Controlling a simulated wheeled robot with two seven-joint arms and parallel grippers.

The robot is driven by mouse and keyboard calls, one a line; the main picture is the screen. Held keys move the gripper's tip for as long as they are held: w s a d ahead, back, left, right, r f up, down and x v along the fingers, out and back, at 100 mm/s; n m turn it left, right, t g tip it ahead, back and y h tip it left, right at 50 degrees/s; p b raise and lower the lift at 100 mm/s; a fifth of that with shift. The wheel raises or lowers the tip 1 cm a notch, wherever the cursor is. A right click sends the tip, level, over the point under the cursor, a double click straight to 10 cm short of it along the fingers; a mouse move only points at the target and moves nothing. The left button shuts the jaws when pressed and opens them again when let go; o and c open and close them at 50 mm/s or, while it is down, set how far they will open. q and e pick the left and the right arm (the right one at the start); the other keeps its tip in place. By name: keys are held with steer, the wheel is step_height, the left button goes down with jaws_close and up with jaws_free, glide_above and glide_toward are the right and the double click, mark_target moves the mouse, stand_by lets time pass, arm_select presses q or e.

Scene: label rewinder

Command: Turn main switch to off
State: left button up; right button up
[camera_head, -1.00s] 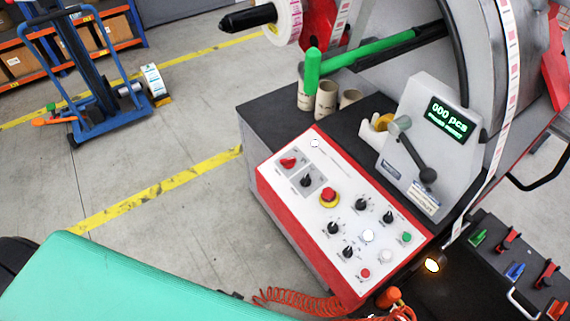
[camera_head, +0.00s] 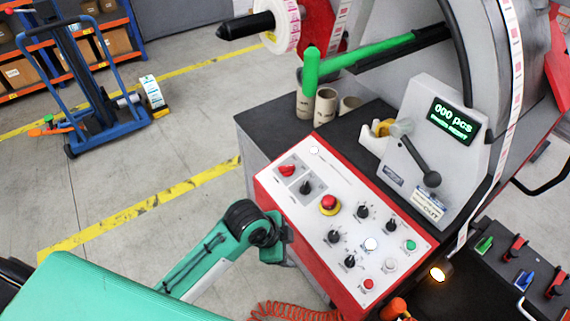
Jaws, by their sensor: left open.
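The control panel (camera_head: 322,215) is a white, red-edged sloping plate on the machine. A red rotary knob (camera_head: 288,170) on a grey plate at its upper left looks like the main switch; its labels are too small to read. A black knob (camera_head: 306,187) sits on a second grey plate just below right. My left arm, teal with a black joint, comes in from the lower left. My left gripper (camera_head: 285,234) is at the panel's left edge, below the red knob and apart from it. It is open, though its fingers hardly show. My right gripper is not in view.
A red emergency button (camera_head: 329,202) on a yellow base and several small knobs and buttons share the panel. A grey display unit (camera_head: 430,150) with a black lever stands behind it. A coiled orange hose (camera_head: 290,311) hangs below.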

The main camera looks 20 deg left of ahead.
arm_select(q)
steer(key=w+r+m, duration=0.1)
steer(key=w+m, duration=0.2)
steer(key=w+r+m+g, duration=0.1)
steer(key=w+m, duration=0.3)
steer(key=w+r+m, duration=0.2)
steer(key=w+m, duration=0.2)
steer(key=shift+w+r+g, duration=0.1)
steer(key=shift+w+g, duration=0.15)
steer(key=shift+g, duration=0.15)
steer(key=w+a+r+m+y, duration=0.1)
steer(key=w+a+r+m, duration=0.35)
steer(key=w, duration=0.25)
steer(key=m, duration=0.2)
glide_toward(287, 168)
steer(key=shift+g+y, duration=0.4)
steer(key=p+x, duration=0.1)
steer(key=x, duration=0.1)
steer(key=w+p+x, duration=0.1)
steer(key=x, duration=0.1)
steer(key=p+x, duration=0.1)
steer(key=x, duration=0.2)
steer(key=shift+w, duration=0.3)
steer(key=shift+x, duration=0.85)
steer(key=shift+c, duration=0.4)
steer(key=c, duration=0.9)
